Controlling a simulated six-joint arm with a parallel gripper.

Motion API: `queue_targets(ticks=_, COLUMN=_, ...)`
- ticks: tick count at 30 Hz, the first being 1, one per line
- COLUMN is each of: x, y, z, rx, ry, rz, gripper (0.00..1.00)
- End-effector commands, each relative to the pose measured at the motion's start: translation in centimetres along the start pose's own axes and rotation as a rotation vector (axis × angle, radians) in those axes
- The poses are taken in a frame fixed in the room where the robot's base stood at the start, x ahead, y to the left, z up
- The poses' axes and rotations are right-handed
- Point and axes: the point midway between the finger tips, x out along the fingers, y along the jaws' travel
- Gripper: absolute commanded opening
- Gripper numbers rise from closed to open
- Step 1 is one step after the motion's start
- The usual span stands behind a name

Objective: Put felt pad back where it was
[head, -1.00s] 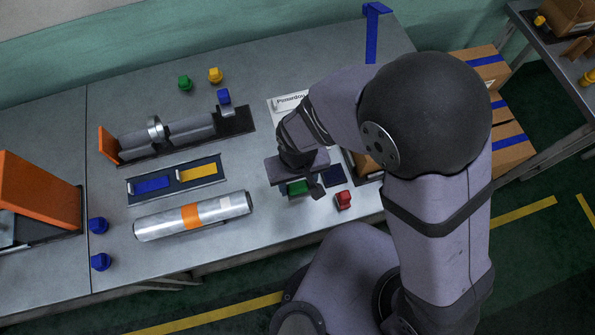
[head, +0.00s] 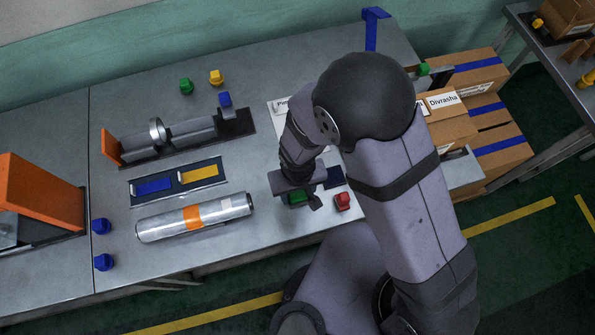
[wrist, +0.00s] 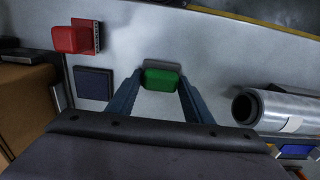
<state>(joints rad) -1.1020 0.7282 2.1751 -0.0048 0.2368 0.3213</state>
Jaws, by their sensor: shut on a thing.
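A green block with a grey base, seemingly the felt pad (wrist: 161,79), sits between the fingertips of my gripper (wrist: 161,76) in the wrist view. My gripper is shut on it.
A red block (head: 342,201) stands close to the right, near the front edge. A silver roll (head: 170,222) with an orange band lies to the left. Behind it are a tray (head: 133,196) with blue and yellow pieces and the winder (head: 122,160). Boxes (head: 505,150) stand right.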

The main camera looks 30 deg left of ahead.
Motion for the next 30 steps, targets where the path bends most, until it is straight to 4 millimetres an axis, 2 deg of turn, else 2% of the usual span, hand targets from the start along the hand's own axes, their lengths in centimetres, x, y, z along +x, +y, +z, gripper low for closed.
queue_targets(ticks=10, x=0.4, y=0.0, z=0.0, rx=0.0, ry=0.0, rz=0.0, gripper=0.24)
queue_targets(ticks=11, x=0.4, y=0.0, z=0.0, rx=0.0, ry=0.0, rz=0.0, gripper=0.49)
queue_targets(ticks=13, x=0.3, y=0.0, z=0.0, rx=0.0, ry=0.0, rz=0.0, gripper=0.65)
queue_targets(ticks=23, x=0.2, y=0.0, z=0.0, rx=0.0, ry=0.0, rz=0.0, gripper=0.65)
queue_targets(ticks=30, x=-0.8, y=0.0, z=-0.1, rx=0.0, ry=0.003, rz=-0.001, gripper=0.65)
